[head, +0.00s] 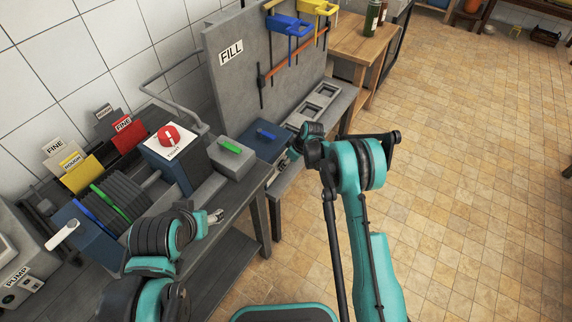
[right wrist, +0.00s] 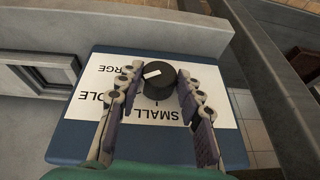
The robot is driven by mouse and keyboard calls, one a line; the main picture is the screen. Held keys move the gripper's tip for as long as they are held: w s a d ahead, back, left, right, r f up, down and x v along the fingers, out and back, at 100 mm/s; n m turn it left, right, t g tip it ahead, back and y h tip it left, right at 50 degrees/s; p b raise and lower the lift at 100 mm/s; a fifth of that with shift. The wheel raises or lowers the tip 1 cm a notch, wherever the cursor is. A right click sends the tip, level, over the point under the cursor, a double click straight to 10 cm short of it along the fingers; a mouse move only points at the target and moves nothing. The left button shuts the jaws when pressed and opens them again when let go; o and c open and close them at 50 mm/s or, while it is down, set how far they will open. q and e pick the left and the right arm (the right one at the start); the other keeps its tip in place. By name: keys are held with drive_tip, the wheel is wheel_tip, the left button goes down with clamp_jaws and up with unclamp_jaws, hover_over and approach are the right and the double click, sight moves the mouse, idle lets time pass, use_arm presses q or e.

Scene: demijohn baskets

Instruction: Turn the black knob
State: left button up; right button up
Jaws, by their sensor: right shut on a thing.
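The black knob (right wrist: 159,86) is round with a white pointer mark, which points left in the right wrist view. It sits on a white label plate (right wrist: 108,88) reading SMALL, with two other words partly covered, on a blue box (right wrist: 66,138). My right gripper (right wrist: 159,74) has one finger on each side of the knob and is shut on it. In the head view my right gripper (head: 296,150) is at the bench, and the knob is hidden there. My left gripper (head: 215,217) is over the front of the left bench, apart from the knob; its finger opening is too small to judge.
A grey FILL panel (head: 232,80) stands behind, with blue (head: 289,25) and yellow (head: 318,7) holders. The tiled floor (head: 470,180) at right is clear.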

idle(0.3)
drive_tip(key=o, duration=1.2)
drive_tip(key=shift+c, duration=0.2)
drive_tip(key=shift+r, duration=0.1)
drive_tip(key=v, duration=1.1)
drive_tip(key=shift+r, duration=0.4)
drive_tip(key=shift+s+d, duration=0.1)
drive_tip(key=shift+d, duration=0.05)
